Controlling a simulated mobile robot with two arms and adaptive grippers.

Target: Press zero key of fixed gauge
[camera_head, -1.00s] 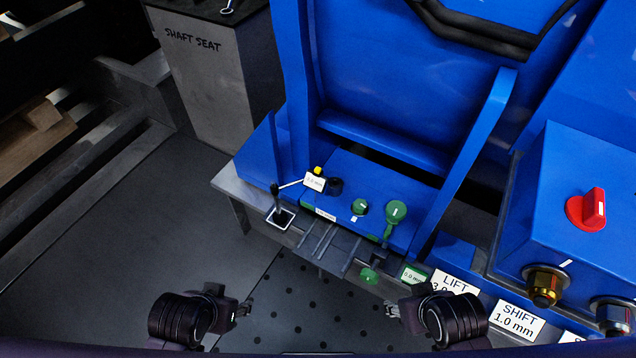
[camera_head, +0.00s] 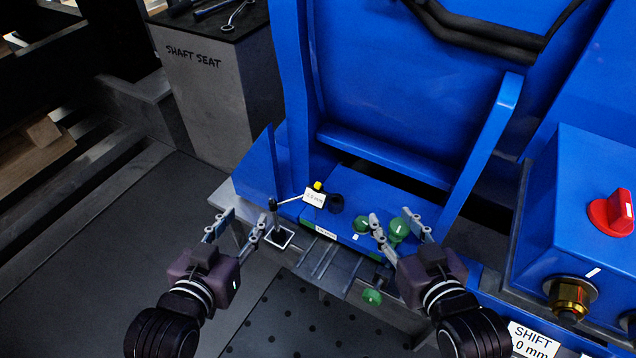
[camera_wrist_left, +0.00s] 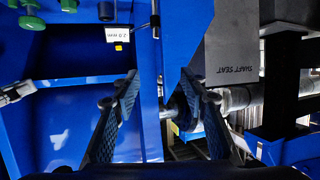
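The fixed gauge (camera_head: 314,197) is a small white-faced readout with a yellow key (camera_head: 318,186) on top. It is joined by a thin rod to a dark upright post (camera_head: 274,212) on a square base. In the left wrist view the gauge face (camera_wrist_left: 117,33) appears upside down, with the yellow key (camera_wrist_left: 118,47) below it. My left gripper (camera_head: 236,231) is open and empty, left of the post and apart from the key. Its two fingers (camera_wrist_left: 158,92) are spread in the wrist view. My right gripper (camera_head: 399,230) is open, its fingers around or above a green knob (camera_head: 400,225); contact is unclear.
A blue machine frame (camera_head: 390,180) rises behind the gauge. Other green knobs (camera_head: 361,224) and a black round part (camera_head: 335,203) sit near it. A grey shaft seat cabinet (camera_head: 205,105) stands at back left. A red rotary switch (camera_head: 611,213) is at right.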

